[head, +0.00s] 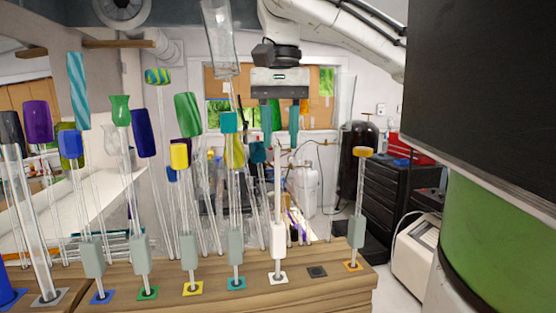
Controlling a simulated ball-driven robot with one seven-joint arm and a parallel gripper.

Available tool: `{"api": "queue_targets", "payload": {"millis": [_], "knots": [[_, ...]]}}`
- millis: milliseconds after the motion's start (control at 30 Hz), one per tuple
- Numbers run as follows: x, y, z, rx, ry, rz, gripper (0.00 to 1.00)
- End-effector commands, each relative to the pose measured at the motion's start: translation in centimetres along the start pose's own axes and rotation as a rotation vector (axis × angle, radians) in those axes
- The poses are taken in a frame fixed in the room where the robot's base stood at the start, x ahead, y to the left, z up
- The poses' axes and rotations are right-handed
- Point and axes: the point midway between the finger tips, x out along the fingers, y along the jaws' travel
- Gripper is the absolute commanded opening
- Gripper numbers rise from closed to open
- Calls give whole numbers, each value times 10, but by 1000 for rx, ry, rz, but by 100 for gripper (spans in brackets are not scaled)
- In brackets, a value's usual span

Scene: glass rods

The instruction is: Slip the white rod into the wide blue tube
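The white rod (277,241) stands upright in a white square base on the wooden bench, a thin clear rod with a white block low on it. My gripper (280,140) is above it, pointing down, with its two teal fingers apart. The rod's upper end is below or roughly level with the fingertips; I cannot tell whether it reaches between them.
Several upright rods with coloured tops and grey blocks crowd the bench (330,295) to the left. A wide clear tube (38,230) stands in a grey base at far left. An orange-topped rod (358,205) stands at right.

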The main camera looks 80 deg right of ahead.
Motion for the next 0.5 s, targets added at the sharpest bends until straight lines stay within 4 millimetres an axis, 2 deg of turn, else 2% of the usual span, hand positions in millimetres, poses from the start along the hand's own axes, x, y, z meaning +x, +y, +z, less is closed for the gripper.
{"api": "queue_targets", "payload": {"millis": [33, 200, 333, 500], "knots": [[-13, 1, 0, 4, 5, 2, 36], [-40, 1, 0, 3, 3, 2, 36], [-52, 1, -1, 2, 2, 2, 36], [-58, 1, 0, 1, 1, 1, 36]]}}
